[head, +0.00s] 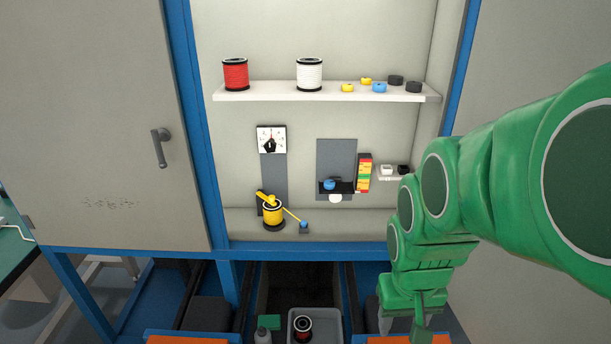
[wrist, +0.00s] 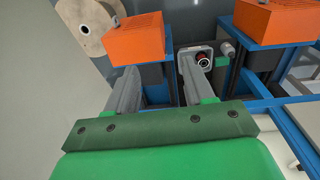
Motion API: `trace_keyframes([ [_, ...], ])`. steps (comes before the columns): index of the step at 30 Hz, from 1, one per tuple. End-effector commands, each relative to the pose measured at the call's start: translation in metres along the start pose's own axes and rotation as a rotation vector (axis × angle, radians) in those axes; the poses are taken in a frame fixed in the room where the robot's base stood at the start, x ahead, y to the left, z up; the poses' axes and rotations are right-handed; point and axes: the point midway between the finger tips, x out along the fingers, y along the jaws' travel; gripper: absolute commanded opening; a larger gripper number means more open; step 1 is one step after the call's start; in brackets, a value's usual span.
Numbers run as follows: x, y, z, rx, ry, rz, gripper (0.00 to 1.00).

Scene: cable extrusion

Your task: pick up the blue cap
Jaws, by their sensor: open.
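A blue cap (head: 379,87) lies on the upper shelf, right of centre, among yellow and black caps. A second blue piece (head: 330,184) sits on the dark holder of the grey panel below; from here I cannot tell whether it is also a cap. My gripper (wrist: 158,64) is open and empty, with its two grey fingers apart in the wrist view. In the head view my gripper hangs at the lower right, well below the shelf and away from both blue pieces. No blue cap shows in the wrist view.
The shelf (head: 272,94) also holds a red spool (head: 236,74), a white spool (head: 309,74), yellow caps (head: 347,88) and black caps (head: 414,87). A yellow spool (head: 273,214) stands on the cabinet floor. Blue frame posts (head: 199,120) edge the opening. A grey tray (head: 335,321) stands below.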

Motion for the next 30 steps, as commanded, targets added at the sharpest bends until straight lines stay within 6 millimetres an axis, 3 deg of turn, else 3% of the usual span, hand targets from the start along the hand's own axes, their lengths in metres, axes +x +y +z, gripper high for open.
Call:
trace_keyframes([
  [3, 0.014, 0.003, -0.04, -0.01, 0.07, 0.013, 0.53],
  [15, 0.057, 0.006, -0.163, -0.062, 0.322, 0.043, 0.53],
  [30, 0.112, -0.013, -0.292, -0.15, 0.635, 0.029, 0.53],
])
